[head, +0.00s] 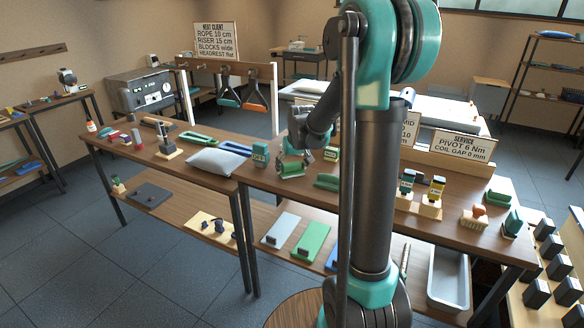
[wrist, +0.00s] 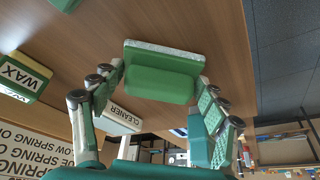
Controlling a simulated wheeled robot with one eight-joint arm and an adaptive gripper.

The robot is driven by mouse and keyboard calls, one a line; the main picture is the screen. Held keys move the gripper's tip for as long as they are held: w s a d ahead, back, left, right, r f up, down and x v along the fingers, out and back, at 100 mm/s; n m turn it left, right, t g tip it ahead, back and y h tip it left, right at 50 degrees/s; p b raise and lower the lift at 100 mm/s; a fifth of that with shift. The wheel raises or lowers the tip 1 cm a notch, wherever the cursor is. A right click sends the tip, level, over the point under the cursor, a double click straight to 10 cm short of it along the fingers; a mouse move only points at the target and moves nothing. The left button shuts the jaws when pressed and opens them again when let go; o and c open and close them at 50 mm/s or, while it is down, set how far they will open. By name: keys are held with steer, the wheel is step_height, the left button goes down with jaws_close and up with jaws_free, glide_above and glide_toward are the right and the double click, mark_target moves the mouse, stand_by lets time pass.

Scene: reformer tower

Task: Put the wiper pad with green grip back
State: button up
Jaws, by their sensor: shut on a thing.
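The wiper pad with the green grip (wrist: 163,80) is in the middle of the wrist view, with a pale layer along its far edge. My gripper (wrist: 162,75) has a finger on either side of it and is shut on it. The tabletop shows behind the pad; I cannot tell how far apart they are. In the head view my gripper (head: 292,158) is small and partly hidden, over the middle of the long wooden table (head: 225,182), near a green WAX box (head: 260,153).
The wrist view shows a WAX box (wrist: 22,76) at left and a CLEANER box (wrist: 118,118) below the pad. In the head view a white cushion (head: 219,162) lies left of my gripper.

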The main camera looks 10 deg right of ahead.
steer(key=o, duration=1)
steer(key=shift+f, duration=0.1)
steer(key=a+v, duration=0.1)
steer(key=v, duration=1.1)
steer(key=shift+m+h, duration=0.3)
steer(key=shift+m, duration=0.6)
steer(key=s+d+f, duration=0.1)
steer(key=s+f, duration=0.4)
steer(key=s, duration=0.3)
steer(key=s+d+f, duration=0.2)
steer(key=s+f, duration=0.4)
steer(key=s, duration=0.3)
steer(key=s+d+f, duration=0.1)
steer(key=s+f, duration=0.4)
steer(key=s, duration=0.3)
steer(key=shift+s+d+f, duration=0.25)
steer(key=shift+s+f, duration=0.1)
steer(key=shift+s, duration=0.05)
